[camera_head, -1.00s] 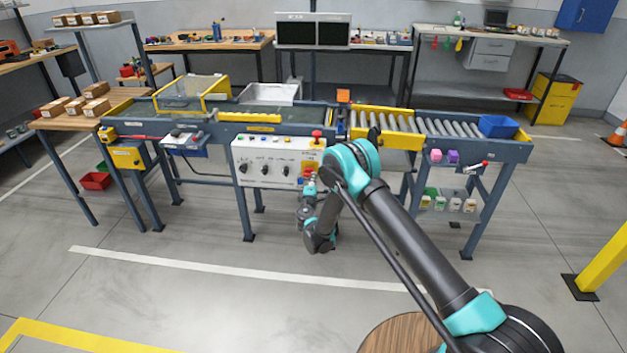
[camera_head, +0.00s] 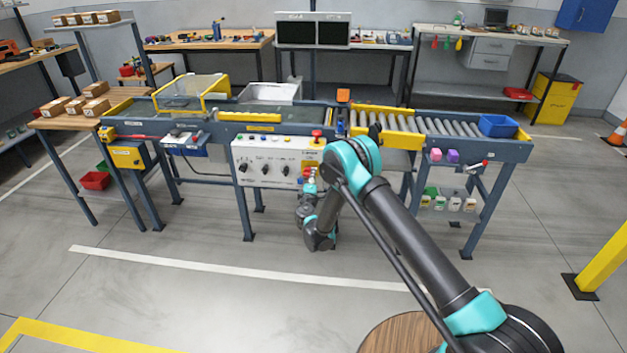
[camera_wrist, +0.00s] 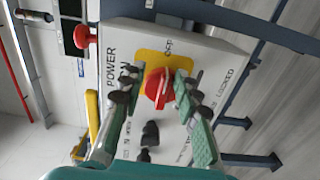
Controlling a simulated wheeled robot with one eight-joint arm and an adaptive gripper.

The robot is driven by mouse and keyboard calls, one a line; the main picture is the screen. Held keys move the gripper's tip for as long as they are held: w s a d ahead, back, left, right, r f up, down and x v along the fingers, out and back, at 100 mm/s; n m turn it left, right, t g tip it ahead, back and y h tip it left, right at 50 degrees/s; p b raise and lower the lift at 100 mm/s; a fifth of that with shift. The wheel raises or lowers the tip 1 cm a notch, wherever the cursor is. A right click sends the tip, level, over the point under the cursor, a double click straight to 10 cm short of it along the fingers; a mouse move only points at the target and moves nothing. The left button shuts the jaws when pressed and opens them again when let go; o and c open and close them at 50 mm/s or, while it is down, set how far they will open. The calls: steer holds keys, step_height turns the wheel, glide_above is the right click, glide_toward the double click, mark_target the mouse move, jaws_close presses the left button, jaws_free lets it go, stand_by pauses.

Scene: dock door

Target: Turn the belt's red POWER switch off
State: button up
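The red POWER switch (camera_wrist: 157,88) is a rotary knob on a yellow plate (camera_wrist: 168,62) on the belt's white control panel (camera_wrist: 213,60). POWER, OFF and LOCKED lettering shows around it. In the wrist view my gripper (camera_wrist: 157,84) is open, with one finger on each side of the red knob. I see gaps beside the knob; whether a fingertip touches it I cannot tell.
A red mushroom button (camera_head: 317,134) sits on top of the panel's right end, close to my gripper; the wrist view shows it too (camera_wrist: 82,36). Black knobs (camera_head: 264,169) line the panel to the left. The floor in front is clear.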

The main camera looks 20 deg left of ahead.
step_height(320, 180, up, 9)
stand_by(0.4)
